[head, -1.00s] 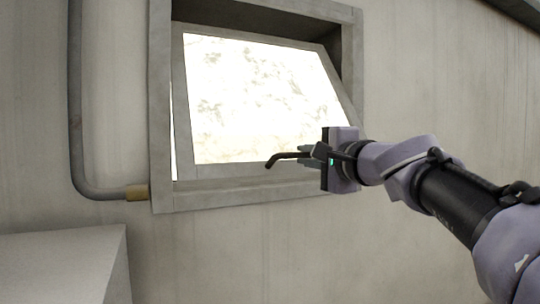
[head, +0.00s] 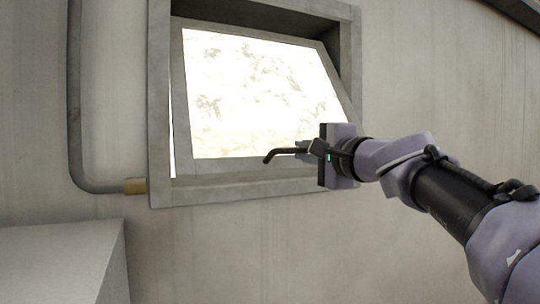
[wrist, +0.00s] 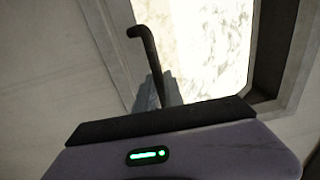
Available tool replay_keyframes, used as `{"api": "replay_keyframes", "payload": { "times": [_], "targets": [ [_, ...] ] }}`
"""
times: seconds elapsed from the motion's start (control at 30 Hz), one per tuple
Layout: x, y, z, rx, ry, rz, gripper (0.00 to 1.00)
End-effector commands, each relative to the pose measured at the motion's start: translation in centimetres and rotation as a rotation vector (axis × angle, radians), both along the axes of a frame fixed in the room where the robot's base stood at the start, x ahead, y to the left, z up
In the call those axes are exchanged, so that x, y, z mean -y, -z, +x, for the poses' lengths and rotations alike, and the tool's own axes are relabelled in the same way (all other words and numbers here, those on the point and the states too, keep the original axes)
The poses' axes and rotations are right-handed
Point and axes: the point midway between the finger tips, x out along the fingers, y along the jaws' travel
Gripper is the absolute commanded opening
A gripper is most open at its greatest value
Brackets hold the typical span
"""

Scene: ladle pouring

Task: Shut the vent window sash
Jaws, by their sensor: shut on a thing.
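The vent window sash (head: 181,110) is a grey-framed pane, bright with light, tilted in its opening. A dark gap shows above it and a thin bright gap along its left side. It also shows in the wrist view (wrist: 208,45). My gripper (head: 302,150) is in front of the sash's lower right part, shut on a dark bent rod (head: 279,153). In the wrist view the rod (wrist: 148,50) runs out from between the fingers and bends left at its free end. I cannot tell whether the rod touches the sash.
The grey window frame (head: 159,110) is set in a pale wall (head: 230,255). A pale block (head: 60,260) stands at lower left. The wall below the window is clear.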

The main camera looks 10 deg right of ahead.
Motion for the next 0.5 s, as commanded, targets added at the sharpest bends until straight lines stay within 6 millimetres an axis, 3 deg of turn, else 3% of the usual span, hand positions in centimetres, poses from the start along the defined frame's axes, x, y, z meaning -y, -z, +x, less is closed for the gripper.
{"api": "replay_keyframes", "payload": {
  "times": [0.27,0.5],
  "targets": [
    [-0.4,2.5,1.3,0.073,-0.001,0.024,0.0],
    [-1.3,5.1,3.8,0.214,-0.003,0.07,0.0]
  ]
}}
